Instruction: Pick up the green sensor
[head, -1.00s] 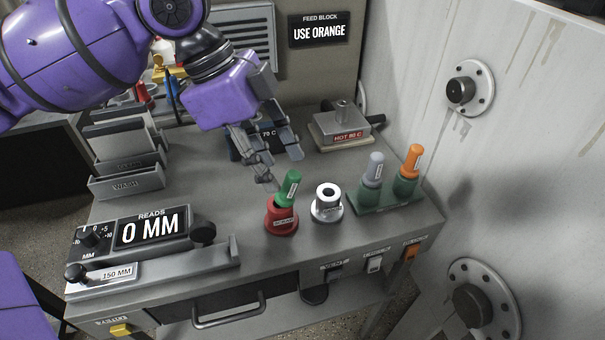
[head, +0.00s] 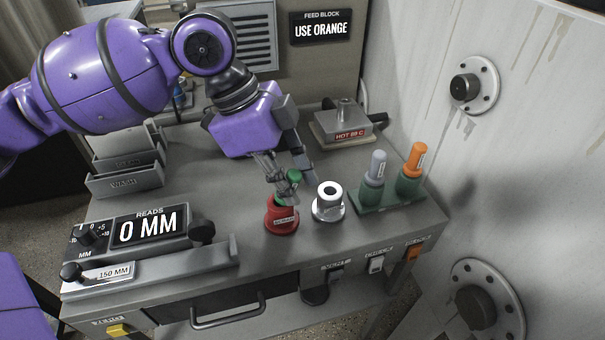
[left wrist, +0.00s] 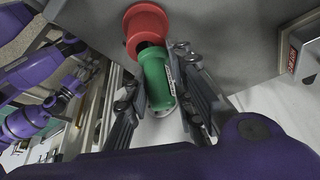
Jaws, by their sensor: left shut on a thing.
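The green sensor (head: 294,175) stands in the red holder (head: 281,218) near the front of the bench. My left gripper (head: 284,186) is at the sensor, with its fingers shut on its upper body. In the left wrist view, the green sensor (left wrist: 156,80) lies between the two fingers (left wrist: 160,100). Its lower end is at the dark mouth of the red holder (left wrist: 146,22). The fingers hide part of the sensor in the head view. My right gripper is not in view.
An empty white holder (head: 328,205) is close to the right of the red one. A green rack (head: 390,200) with grey (head: 375,168) and orange (head: 414,160) sensors is further right. A hot plate (head: 341,127) stands behind. A gauge (head: 150,228) is at the left.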

